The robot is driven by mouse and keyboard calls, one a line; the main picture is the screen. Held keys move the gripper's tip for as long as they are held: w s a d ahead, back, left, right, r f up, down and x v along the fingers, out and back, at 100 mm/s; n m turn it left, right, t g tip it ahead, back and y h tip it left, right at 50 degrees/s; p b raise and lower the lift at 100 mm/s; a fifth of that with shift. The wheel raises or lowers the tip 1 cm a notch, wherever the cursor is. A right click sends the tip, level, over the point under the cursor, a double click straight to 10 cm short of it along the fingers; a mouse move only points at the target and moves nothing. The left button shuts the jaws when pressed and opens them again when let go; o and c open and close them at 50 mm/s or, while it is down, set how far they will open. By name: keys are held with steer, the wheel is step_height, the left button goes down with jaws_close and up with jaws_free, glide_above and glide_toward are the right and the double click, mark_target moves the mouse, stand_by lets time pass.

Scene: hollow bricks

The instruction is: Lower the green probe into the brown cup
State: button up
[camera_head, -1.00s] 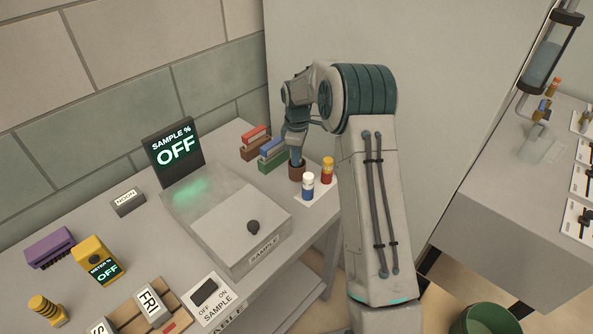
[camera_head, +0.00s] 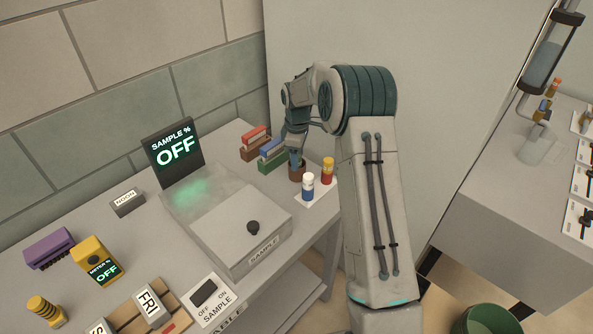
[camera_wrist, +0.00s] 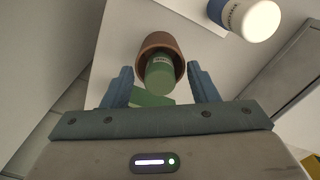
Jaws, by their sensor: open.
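The brown cup (camera_head: 297,175) stands on the table's far right corner. In the wrist view its rim (camera_wrist: 159,40) faces me. The green probe (camera_wrist: 159,76) sits inside the cup with its end showing at the mouth; how deep it reaches is hidden. My gripper (camera_head: 296,160) is directly over the cup. In the wrist view my gripper (camera_wrist: 160,86) is open, with one blue finger on each side of the probe and gaps between them.
A blue-and-white bottle (camera_head: 308,186) and a red-and-yellow bottle (camera_head: 328,170) stand on a white card right of the cup. Coloured blocks (camera_head: 271,153) are close on the left. The sample box (camera_head: 225,220) fills the table's middle; its display (camera_head: 174,150) reads OFF.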

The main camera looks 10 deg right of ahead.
step_height(320, 180, up, 12)
steer(key=b, duration=0.1)
steer(key=s+r+m, duration=0.3)
steer(key=s+r, duration=0.3)
steer(key=s, duration=0.2)
steer(key=s+f+m+t, duration=0.3)
steer(key=s+m, duration=0.7)
steer(key=s, duration=1.9)
